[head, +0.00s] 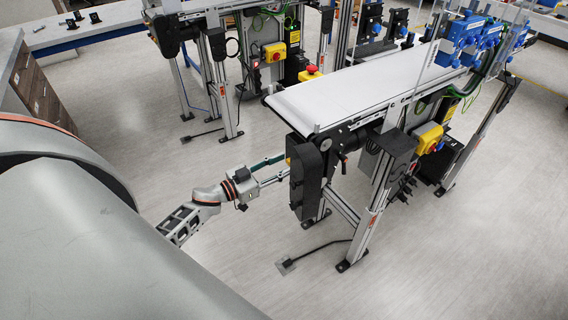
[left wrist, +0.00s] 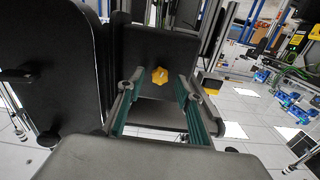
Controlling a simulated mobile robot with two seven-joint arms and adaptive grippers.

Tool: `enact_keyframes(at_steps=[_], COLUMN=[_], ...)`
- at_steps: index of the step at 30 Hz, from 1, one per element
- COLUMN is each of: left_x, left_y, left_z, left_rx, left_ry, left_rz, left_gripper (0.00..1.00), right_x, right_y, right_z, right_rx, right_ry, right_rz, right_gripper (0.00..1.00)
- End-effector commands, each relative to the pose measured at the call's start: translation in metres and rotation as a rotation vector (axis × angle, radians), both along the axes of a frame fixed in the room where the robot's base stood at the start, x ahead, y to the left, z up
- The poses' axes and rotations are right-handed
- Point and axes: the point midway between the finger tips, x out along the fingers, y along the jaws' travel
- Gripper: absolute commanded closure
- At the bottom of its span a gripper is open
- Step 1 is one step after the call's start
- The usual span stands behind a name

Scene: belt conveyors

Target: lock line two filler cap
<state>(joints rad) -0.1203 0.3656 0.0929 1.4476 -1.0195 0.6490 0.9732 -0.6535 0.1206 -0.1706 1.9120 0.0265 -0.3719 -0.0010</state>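A yellow lobed cap (left wrist: 160,75) shows in the left wrist view on a dark upright panel, between and beyond my fingertips. I take it for the filler cap. In the head view only a small yellow patch (head: 288,161) shows at the end of the near conveyor. My left gripper (head: 284,164) reaches to the black housing (head: 308,178) at that end. Its two green-lined fingers are apart, one on each side of the cap in the left wrist view (left wrist: 161,84). I see no contact with the cap. My right gripper is not in view.
The near conveyor (head: 350,85) has a white belt and metal legs. A yellow box with a red button (head: 429,138) hangs on its side. Another conveyor (head: 215,8) stands behind. In the left wrist view a large black cover (left wrist: 45,70) stands close left.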

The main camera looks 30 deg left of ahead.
Motion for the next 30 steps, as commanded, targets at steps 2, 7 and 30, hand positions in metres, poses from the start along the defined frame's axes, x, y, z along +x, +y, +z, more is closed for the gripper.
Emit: enact_keyframes(at_steps=[2, 7, 30], left_x=[0.0050, 0.0076, 0.0073], left_y=[-0.0023, -0.0036, -0.0038], left_z=[0.0006, -0.0001, 0.0001], left_rx=[0.000, 0.001, 0.068], left_ry=[-0.001, 0.001, -0.028], left_rz=[0.000, -0.001, -0.001], left_gripper=[0.65, 0.65, 1.00], right_x=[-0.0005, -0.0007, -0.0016], right_y=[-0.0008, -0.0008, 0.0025], right_z=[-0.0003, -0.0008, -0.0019], right_rx=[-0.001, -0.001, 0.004], right_ry=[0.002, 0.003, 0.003], right_rz=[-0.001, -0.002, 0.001], right_gripper=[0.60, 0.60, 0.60])
